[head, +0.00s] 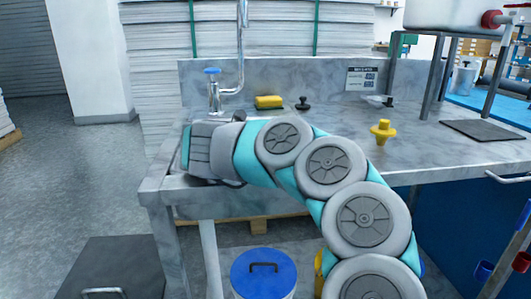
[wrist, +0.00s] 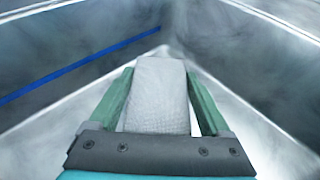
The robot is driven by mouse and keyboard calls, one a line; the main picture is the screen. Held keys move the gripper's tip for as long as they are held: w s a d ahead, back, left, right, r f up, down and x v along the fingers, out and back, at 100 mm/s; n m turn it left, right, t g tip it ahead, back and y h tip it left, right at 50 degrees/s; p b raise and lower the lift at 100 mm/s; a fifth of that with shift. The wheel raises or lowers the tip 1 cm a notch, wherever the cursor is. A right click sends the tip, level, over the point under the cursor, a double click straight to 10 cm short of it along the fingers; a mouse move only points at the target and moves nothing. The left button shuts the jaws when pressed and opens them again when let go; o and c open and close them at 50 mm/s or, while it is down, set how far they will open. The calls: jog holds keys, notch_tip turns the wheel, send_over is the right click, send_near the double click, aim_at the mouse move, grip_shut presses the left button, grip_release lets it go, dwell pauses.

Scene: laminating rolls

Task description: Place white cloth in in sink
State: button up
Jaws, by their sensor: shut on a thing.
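My gripper (wrist: 160,95) shows in the wrist view with its two green fingers on either side of the white cloth (wrist: 158,92). It is shut on the cloth, which looks like a pale, textured flat piece between the fingers. Around it in the wrist view are the grey marbled walls of the sink (wrist: 250,60). In the head view my arm reaches to the left end of the stone counter, below the faucet (head: 214,92). My wrist covers most of the sink there, and the fingers and cloth are hidden. I cannot tell whether the cloth touches the sink bottom.
A yellow sponge (head: 269,102) and a black stopper (head: 303,103) lie behind my arm on the counter (head: 440,155). A yellow fitting (head: 382,132) stands right of them. A blue-lidded bucket (head: 263,275) is below. A blue line crosses the sink's left wall in the wrist view.

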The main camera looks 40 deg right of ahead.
jog(key=o, duration=1)
jog(key=shift+f, duration=0.4)
jog(key=shift+c, duration=0.2)
jog(key=shift+o, duration=1)
jog(key=shift+a+f, duration=0.1)
jog(key=shift+f, duration=0.05)
jog(key=shift+r+p, duration=0.55)
jog(key=shift+p, duration=0.25)
jog(key=v, duration=1.2)
jog(key=shift+r+b, duration=0.35)
jog(key=shift+b, duration=0.05)
jog(key=shift+r, duration=0.1)
